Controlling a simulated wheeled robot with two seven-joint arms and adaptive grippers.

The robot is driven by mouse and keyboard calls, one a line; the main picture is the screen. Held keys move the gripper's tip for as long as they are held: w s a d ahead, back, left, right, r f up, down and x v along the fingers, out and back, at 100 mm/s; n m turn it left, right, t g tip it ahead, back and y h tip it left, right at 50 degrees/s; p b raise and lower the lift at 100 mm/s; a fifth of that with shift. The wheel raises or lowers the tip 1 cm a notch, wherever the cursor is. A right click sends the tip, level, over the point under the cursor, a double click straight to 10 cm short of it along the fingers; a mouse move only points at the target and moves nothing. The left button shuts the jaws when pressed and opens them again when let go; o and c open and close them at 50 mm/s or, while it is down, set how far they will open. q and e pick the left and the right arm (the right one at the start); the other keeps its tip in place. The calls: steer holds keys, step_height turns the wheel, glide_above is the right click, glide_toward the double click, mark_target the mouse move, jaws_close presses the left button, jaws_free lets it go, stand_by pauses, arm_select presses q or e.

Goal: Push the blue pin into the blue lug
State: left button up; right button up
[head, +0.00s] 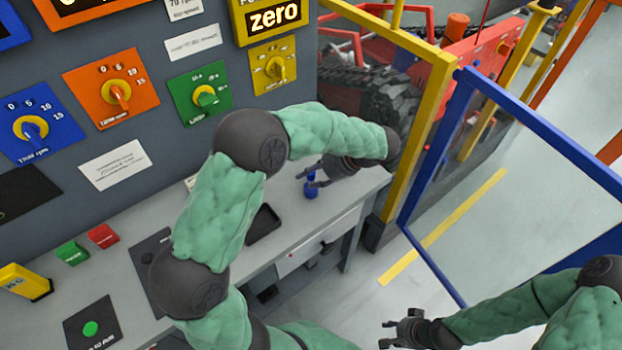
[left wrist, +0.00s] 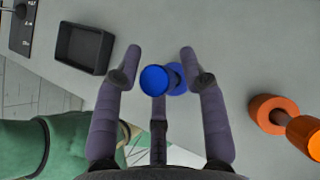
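The blue pin (head: 311,188) stands on the grey bench top near its right end. In the left wrist view the blue pin (left wrist: 154,79) shows a round head and a second blue round part behind it. My left gripper (head: 312,178) is at the pin. In the left wrist view my left gripper (left wrist: 162,63) is open, with the pin between its spread fingers and a gap beside the head. My right gripper (head: 386,334) is open and empty, low over the floor at the right. I cannot make out a blue lug in either view.
An orange pin-like part (left wrist: 266,112) lies right of the blue pin. A black tray (left wrist: 84,48) is left of it. A yellow post (head: 415,130) and an open blue-framed gate (head: 545,131) stand beyond the bench end. A red tracked machine (head: 445,75) is behind.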

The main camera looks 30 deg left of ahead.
arm_select(q)
jaws_close()
steer(key=shift+r, duration=0.15)
steer(key=shift+r+p, duration=0.45)
steer(key=shift+r, duration=0.1)
step_height(320, 180, up, 2)
steer(key=shift+r+p, duration=0.15)
steer(key=shift+p, duration=0.5)
steer(key=s+d+r+p, duration=0.4)
steer(key=s+d+r, duration=0.3)
steer(key=d, duration=0.5)
step_height(320, 180, up, 2)
steer(key=shift+s+r+p, duration=0.15)
steer(key=shift+p, duration=0.25)
